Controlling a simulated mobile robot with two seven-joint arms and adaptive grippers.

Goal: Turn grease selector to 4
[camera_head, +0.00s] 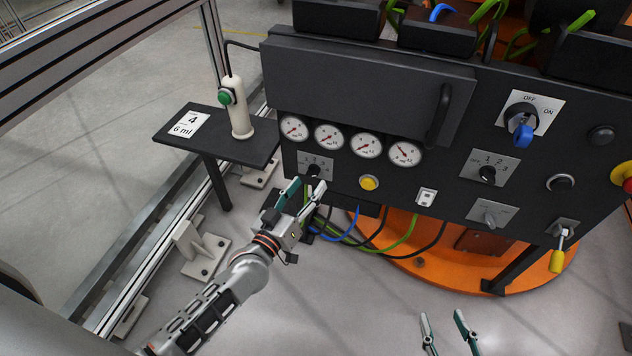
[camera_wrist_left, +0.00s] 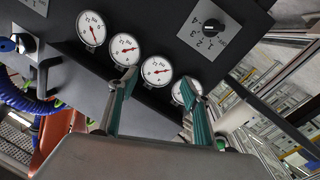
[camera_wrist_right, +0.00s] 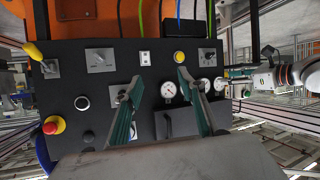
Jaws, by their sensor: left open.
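The grease selector (camera_head: 315,168) is a small grey plate with a black knob, below the left gauges. It also shows in the left wrist view (camera_wrist_left: 212,30), with digits up to 4 around the knob; I cannot tell where its pointer stands. A white card (camera_head: 186,124) reading "4" and "6 ml" lies on the side shelf. My left gripper (camera_head: 306,188) is open and empty, its tips just in front of and below the selector. In the left wrist view the knob is above and right of the fingers, not between them. My right gripper (camera_head: 443,318) is open and empty, low and away from the panel.
Several gauges (camera_head: 329,137) sit above the selector, a yellow button (camera_head: 369,183) to its right. A second numbered selector (camera_head: 488,172) and a blue key switch (camera_head: 522,130) are further right. The shelf holds a cream handle with a green button (camera_head: 240,110). Cables (camera_head: 350,228) hang below the panel.

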